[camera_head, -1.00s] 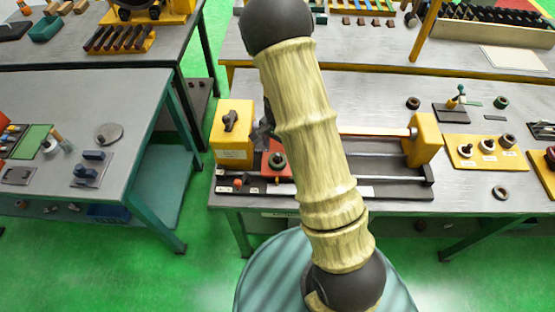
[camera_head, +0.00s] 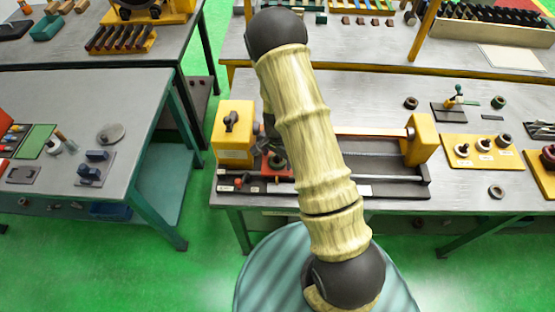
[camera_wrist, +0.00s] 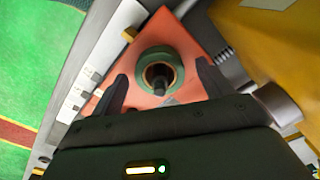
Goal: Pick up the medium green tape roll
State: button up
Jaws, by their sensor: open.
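A green tape roll (camera_wrist: 160,71) lies on a red-orange plate (camera_wrist: 150,33) in the wrist view, around a dark post. In the head view it shows in part on the red plate, beside my arm (camera_head: 277,160). My gripper (camera_wrist: 161,77) is open and empty, with one dark finger on each side of the roll; contact cannot be made out. In the head view my gripper is mostly hidden behind my arm. The frames do not show which size is medium.
The red plate sits on a winding fixture between two yellow blocks (camera_head: 233,140) (camera_head: 421,142); the right block has a rod. A grey table (camera_head: 90,110) is at left, with a green-floored gap between.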

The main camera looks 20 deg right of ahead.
dwell(0.4)
jog(key=c, duration=1.1)
jog(key=shift+r, duration=0.15)
notch_tip(320, 180, up, 10)
jog(key=shift+f+b, duration=0.1)
jog(key=shift+b, duration=1.15)
jog(key=shift+f, duration=0.1)
